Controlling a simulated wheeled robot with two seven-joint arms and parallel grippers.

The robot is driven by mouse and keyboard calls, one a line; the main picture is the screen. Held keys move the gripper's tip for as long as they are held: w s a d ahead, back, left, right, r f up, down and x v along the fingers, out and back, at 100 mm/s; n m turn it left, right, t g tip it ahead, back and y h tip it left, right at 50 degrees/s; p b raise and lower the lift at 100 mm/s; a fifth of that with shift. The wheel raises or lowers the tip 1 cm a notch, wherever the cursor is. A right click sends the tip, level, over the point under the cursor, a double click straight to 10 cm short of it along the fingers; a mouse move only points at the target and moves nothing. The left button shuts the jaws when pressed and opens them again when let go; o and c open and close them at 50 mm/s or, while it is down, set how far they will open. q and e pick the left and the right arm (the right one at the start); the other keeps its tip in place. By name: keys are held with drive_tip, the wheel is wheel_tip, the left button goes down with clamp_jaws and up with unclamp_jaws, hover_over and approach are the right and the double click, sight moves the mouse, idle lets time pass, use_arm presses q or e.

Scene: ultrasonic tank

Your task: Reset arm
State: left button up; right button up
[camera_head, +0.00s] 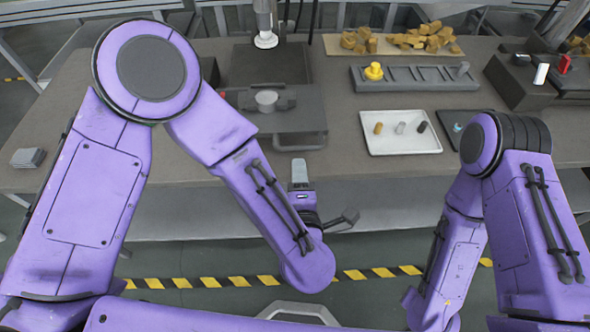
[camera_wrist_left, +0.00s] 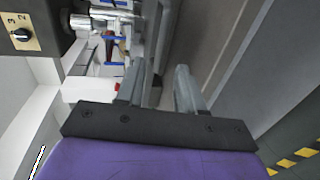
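My left arm comes in from the left and bends down to its wrist in front of the table edge.
The table (camera_head: 350,168) lies beyond my arms. On it are a white tray (camera_head: 400,147) with small cylinders, a dark rack (camera_head: 415,86) with a yellow piece, a grey machine (camera_head: 310,122) and a board of brown pieces (camera_head: 470,50). Striped floor tape (camera_head: 240,282) runs in front.

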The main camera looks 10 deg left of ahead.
use_arm(q)
drive_tip(key=shift+w+a+f, duration=0.1)
drive_tip(key=shift+w+a, duration=0.05)
drive_tip(key=s+a+f+m+g+h, duration=0.1)
drive_tip(key=a+f+m+g+h, duration=0.15)
drive_tip(key=f+m, duration=0.35)
drive_tip(key=s+a+f+m+g+h, duration=0.1)
drive_tip(key=a+f+m+g, duration=0.15)
drive_tip(key=f+m, duration=0.4)
drive_tip(key=s+a+f+g+y, duration=0.2)
drive_tip(key=s+a+f, duration=0.4)
drive_tip(key=a, duration=0.5)
drive_tip(key=s+a+f+g+y, duration=0.2)
drive_tip(key=s+a+f+g, duration=0.3)
drive_tip(key=s+a, duration=0.6)
wheel_tip(320, 180, down, 2)
drive_tip(key=shift+a+f+y+b, duration=0.25)
drive_tip(key=shift+y+b, duration=0.1)
drive_tip(key=shift+b, duration=0.1)
drive_tip(key=shift+w+d+m, duration=0.1)
drive_tip(key=shift+m, duration=0.15)
